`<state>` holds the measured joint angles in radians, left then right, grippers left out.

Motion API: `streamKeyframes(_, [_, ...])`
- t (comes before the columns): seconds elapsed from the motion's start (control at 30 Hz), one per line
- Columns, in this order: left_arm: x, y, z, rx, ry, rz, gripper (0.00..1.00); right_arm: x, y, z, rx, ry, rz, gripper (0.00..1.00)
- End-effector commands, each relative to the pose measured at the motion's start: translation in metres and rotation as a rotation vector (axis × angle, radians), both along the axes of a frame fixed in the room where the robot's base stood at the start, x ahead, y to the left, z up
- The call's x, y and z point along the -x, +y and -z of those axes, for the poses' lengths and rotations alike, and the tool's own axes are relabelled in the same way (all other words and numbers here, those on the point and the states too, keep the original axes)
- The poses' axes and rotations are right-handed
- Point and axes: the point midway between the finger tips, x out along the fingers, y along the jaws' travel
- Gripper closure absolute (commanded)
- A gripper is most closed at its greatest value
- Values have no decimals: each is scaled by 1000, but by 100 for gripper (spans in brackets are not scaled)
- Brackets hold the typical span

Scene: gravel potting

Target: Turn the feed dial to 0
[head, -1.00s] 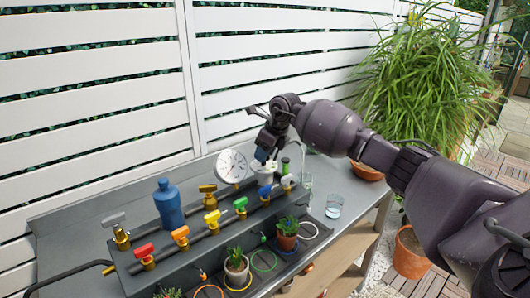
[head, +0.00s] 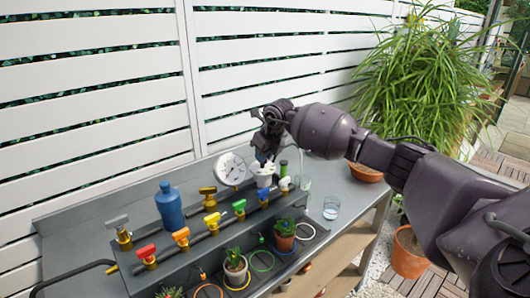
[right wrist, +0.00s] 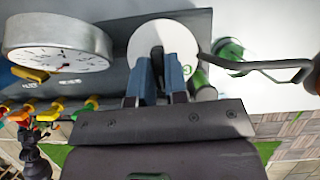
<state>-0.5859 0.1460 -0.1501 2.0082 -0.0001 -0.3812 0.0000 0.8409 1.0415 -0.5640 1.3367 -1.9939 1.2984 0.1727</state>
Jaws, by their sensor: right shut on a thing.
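The feed dial appears to be the white round unit (head: 264,181) at the back right of the grey bench, beside the gauge. In the right wrist view its white round face (right wrist: 160,32) lies just beyond my fingers. My right gripper (head: 263,159) is above it, pointing down. Its blue-tipped fingers (right wrist: 160,78) are shut on the dial's knob, which they largely hide. The dial's marks and pointer cannot be read, apart from a trace of green lettering. My left gripper is in neither view.
A round white gauge (head: 231,169) stands just left of the dial. A blue bottle (head: 169,206) and several coloured valves, including a red one (head: 147,252), are farther left. A glass (head: 331,207) is at the right. Small potted plants (head: 235,268) line the front.

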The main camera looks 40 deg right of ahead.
Motion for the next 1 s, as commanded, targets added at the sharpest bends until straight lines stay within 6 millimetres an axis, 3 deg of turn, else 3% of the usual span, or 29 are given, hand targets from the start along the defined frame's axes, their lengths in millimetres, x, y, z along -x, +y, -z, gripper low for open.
streamKeyframes(0.37, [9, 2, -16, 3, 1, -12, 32, 0, 2, -4, 1, -3, 355, 100])
streamKeyframes(1.0, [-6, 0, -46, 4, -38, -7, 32, -2, 4, -2, 1, -2, 923, 100])
